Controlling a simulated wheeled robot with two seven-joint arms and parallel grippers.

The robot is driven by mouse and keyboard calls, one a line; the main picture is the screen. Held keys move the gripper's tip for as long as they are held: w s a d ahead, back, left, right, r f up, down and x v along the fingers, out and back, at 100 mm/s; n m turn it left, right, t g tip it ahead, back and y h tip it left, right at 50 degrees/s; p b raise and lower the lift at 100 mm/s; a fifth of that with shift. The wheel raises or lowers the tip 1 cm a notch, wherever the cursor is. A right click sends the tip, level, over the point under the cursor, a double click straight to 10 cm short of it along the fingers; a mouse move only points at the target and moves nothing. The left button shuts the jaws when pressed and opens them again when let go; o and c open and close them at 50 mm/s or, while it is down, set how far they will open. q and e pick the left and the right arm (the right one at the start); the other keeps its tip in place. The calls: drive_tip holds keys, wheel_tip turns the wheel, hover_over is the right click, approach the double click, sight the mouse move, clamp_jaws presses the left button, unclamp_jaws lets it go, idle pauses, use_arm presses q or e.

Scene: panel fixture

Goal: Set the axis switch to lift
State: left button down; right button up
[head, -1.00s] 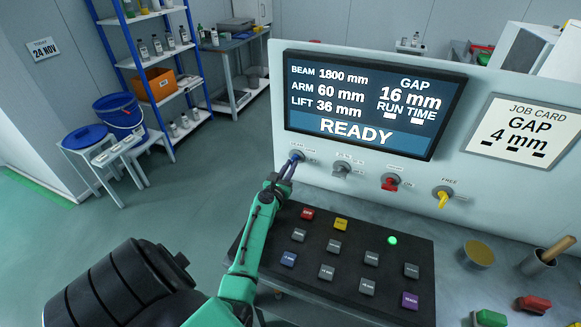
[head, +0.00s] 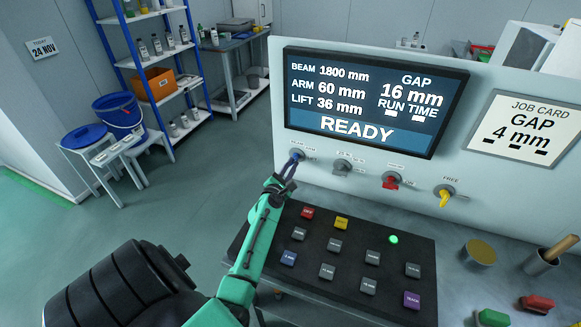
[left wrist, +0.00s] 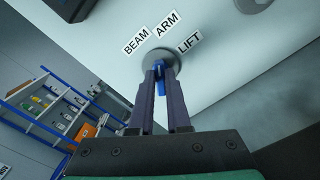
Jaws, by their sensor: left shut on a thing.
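The axis switch is a grey round plate (left wrist: 153,58) with a blue knob (left wrist: 160,84), low on the left of the pale panel. In the left wrist view the labels BEAM (left wrist: 135,41), ARM (left wrist: 167,24) and LIFT (left wrist: 189,42) fan out above it. My left gripper (head: 292,166) is shut on the blue knob, one dark finger on each side of it. The fingers hide much of the knob, and I cannot tell which label it points to. The display (head: 372,103) reads BEAM 1800, ARM 60, LIFT 36, GAP 16 mm and READY. My right gripper is not in view.
Right of the switch are a grey knob (head: 342,167), a red knob (head: 391,182) and a yellow knob (head: 444,195). Below is a black keypad (head: 313,240) with coloured buttons and a lit green lamp (head: 393,239). A job card (head: 527,131) reads GAP 4 mm.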

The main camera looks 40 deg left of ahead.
use_arm(q)
drive_tip(key=m, duration=1)
drive_tip(key=shift+w+r, duration=0.1)
drive_tip(key=shift+r+m, duration=0.1)
drive_tip(key=shift+m, duration=0.3)
drive_tip(key=c, duration=0.9)
unclamp_jaws()
drive_tip(key=shift+w, duration=0.1)
drive_tip(key=shift+a+f, duration=0.1)
drive_tip(key=shift+f, duration=0.25)
drive_tip(key=b+v, duration=0.1)
drive_tip(key=v, duration=1.3)
drive_tip(key=shift+s+b, duration=0.3)
drive_tip(key=shift+b, duration=0.05)
